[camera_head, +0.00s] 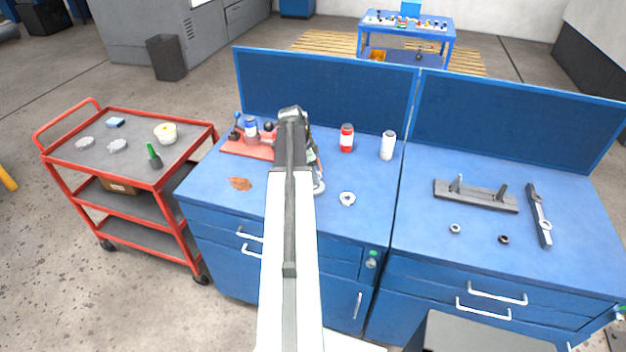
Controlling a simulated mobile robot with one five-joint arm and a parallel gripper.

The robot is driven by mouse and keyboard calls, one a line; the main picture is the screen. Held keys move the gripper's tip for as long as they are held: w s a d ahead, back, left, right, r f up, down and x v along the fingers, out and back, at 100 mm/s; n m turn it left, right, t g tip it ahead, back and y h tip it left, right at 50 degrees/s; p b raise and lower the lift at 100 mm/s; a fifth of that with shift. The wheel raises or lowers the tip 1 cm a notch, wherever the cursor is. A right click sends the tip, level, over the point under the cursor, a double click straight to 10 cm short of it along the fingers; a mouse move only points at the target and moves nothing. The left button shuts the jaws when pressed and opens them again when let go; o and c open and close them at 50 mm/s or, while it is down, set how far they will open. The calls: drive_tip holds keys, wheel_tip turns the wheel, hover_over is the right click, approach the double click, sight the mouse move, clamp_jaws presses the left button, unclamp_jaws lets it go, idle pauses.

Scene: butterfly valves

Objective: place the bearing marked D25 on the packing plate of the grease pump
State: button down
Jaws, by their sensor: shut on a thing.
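My arm reaches over the left blue bench, and my gripper (313,160) is mostly hidden behind it. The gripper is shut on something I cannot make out. A grey rounded edge (319,187) shows low beside the arm; I cannot tell whether it is the held thing. A red base (245,147) with dark fittings and a blue-and-grey cylinder lies left of the arm, partly covered by it; it may be the grease pump. A pale ring-shaped part (347,198) lies right of the arm. Two small rings, one grey (455,228) and one dark (503,239), lie on the right bench. No D25 mark is readable.
A red bottle (346,138) and a white bottle (388,146) stand near the back panel (325,88). A brown patch (239,184) lies at left. A grey bracket (475,195) and dark bar (539,215) occupy the right bench. A red cart (130,135) stands left.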

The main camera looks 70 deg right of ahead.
drive_tip(key=shift+w+d, duration=0.1)
drive_tip(key=shift+d, duration=0.1)
wheel_tip(320, 180, down, 4)
drive_tip(key=b, duration=0.4)
drive_tip(key=shift+w+d, duration=0.1)
drive_tip(key=shift+d, duration=0.05)
drive_tip(key=shift+r, duration=0.25)
drive_tip(key=shift+f, duration=0.15)
drive_tip(key=c, duration=0.7)
unclamp_jaws()
